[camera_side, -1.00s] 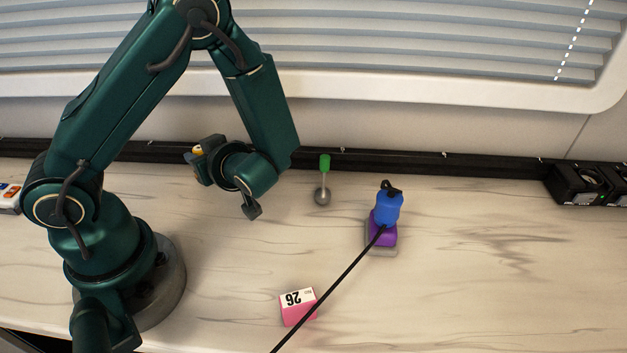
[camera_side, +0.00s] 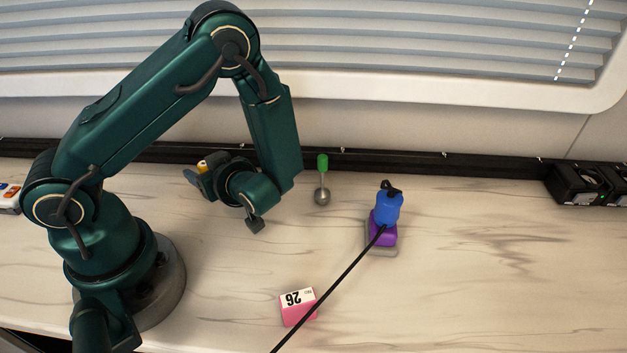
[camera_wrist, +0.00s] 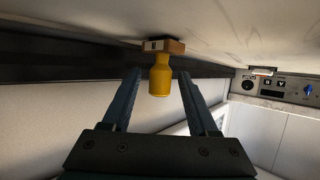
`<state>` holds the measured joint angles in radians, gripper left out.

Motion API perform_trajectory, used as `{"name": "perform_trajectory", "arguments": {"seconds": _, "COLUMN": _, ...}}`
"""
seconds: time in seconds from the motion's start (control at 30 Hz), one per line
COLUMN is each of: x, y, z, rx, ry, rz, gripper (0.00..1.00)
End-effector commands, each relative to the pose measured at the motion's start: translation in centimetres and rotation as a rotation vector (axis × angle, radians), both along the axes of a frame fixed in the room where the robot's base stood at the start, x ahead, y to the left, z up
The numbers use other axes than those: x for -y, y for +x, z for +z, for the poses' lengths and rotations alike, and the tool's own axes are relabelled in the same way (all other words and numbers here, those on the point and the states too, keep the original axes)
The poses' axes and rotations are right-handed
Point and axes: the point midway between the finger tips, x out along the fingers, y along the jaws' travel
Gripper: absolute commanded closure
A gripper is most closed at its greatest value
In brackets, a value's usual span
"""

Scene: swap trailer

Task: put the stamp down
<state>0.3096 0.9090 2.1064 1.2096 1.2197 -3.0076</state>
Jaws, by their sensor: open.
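The stamp (camera_wrist: 160,75) shows in the wrist view with a yellow handle and a wooden base. The picture is upside down there, and the base appears against the pale worktop at the top. My gripper (camera_wrist: 160,74) is open, one finger on each side of the handle with a visible gap on both sides. In the side view my gripper (camera_side: 198,178) is low over the back left of the worktop. A small yellow part of the stamp (camera_side: 202,165) shows behind it. The stamp's base is hidden there.
A blue-handled purple block (camera_side: 383,228) sits on a grey pad, with a black cable running forward. A green-handled tool (camera_side: 323,180) with a metal ball stands between. A pink block (camera_side: 298,308) lies in front. The right worktop is clear; black boxes (camera_side: 588,184) stand far right.

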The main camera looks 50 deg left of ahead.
Motion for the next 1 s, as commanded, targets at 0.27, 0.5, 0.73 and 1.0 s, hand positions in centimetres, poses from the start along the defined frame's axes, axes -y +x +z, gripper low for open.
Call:
{"name": "perform_trajectory", "arguments": {"seconds": 0.27, "x": 3.5, "y": 0.2, "z": 1.4, "rx": 0.009, "ry": -0.001, "rz": -0.008, "gripper": 0.40}}
{"name": "perform_trajectory", "arguments": {"seconds": 0.5, "x": 8.1, "y": 0.0, "z": 3.3, "rx": 0.008, "ry": -0.002, "rz": -0.007, "gripper": 0.40}}
{"name": "perform_trajectory", "arguments": {"seconds": 0.73, "x": 10.6, "y": 0.0, "z": 4.3, "rx": 0.006, "ry": 0.000, "rz": -0.004, "gripper": 0.40}}
{"name": "perform_trajectory", "arguments": {"seconds": 1.0, "x": 10.9, "y": -1.4, "z": 5.5, "rx": -0.194, "ry": -0.184, "rz": -0.008, "gripper": 0.40}}
